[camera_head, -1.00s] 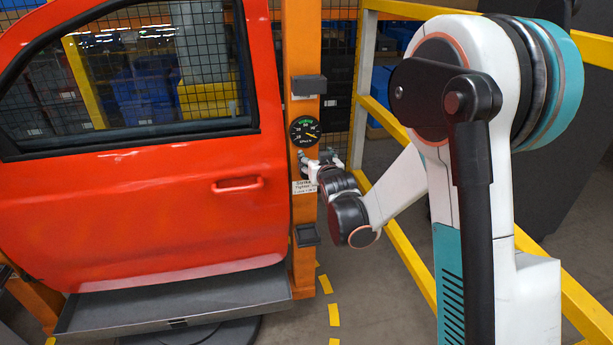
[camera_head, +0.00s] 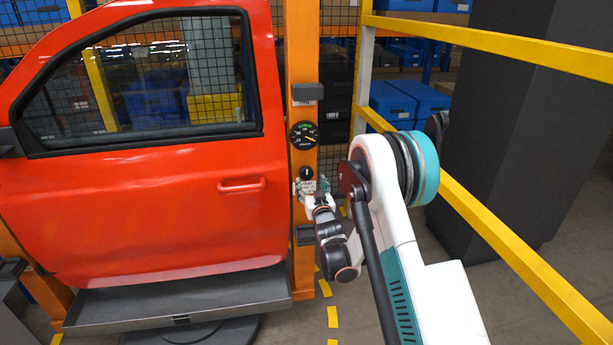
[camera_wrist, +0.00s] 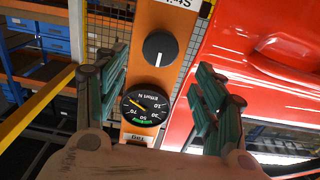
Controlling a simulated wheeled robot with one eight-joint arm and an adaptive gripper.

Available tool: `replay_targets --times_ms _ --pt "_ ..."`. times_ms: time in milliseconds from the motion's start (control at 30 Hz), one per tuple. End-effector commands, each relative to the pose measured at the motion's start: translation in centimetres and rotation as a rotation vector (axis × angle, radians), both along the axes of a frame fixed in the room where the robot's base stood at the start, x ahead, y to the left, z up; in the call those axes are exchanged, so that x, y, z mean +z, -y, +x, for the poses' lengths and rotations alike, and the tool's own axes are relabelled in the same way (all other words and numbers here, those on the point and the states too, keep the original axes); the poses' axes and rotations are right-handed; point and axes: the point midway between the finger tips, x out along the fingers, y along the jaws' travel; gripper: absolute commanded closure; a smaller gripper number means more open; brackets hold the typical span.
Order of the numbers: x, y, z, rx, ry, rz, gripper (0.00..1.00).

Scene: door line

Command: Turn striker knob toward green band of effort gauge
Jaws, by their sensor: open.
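The striker knob (camera_wrist: 160,48) is a round black knob on the orange post, with a white mark pointing toward the gauge. It also shows in the head view (camera_head: 306,172). The effort gauge (camera_wrist: 146,106) is a black dial beside the knob, upside down in the wrist view, and above the knob in the head view (camera_head: 304,135). Its green band (camera_wrist: 142,122) is on the side away from the knob. The yellow needle points away from the band. My gripper (camera_wrist: 162,75) is open and empty, its fingers apart on either side, not touching the knob. In the head view it is just below the knob (camera_head: 311,188).
A red car door (camera_head: 150,210) stands left of the orange post (camera_head: 303,265), close to my gripper. A dark box (camera_head: 307,91) sits on the post above the gauge. Yellow rails (camera_head: 490,220) run along the right. A grey tray (camera_head: 180,305) lies below the door.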

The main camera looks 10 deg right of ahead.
Motion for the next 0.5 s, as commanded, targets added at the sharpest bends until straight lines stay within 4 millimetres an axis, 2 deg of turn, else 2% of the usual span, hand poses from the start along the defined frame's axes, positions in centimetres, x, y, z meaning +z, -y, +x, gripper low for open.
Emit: replay_targets --times_ms 200,500 --pt "-0.3 0.0 4.5 0.000 0.000 -0.001 0.37" --pt "-0.1 0.0 8.5 0.000 -0.001 0.000 0.37"
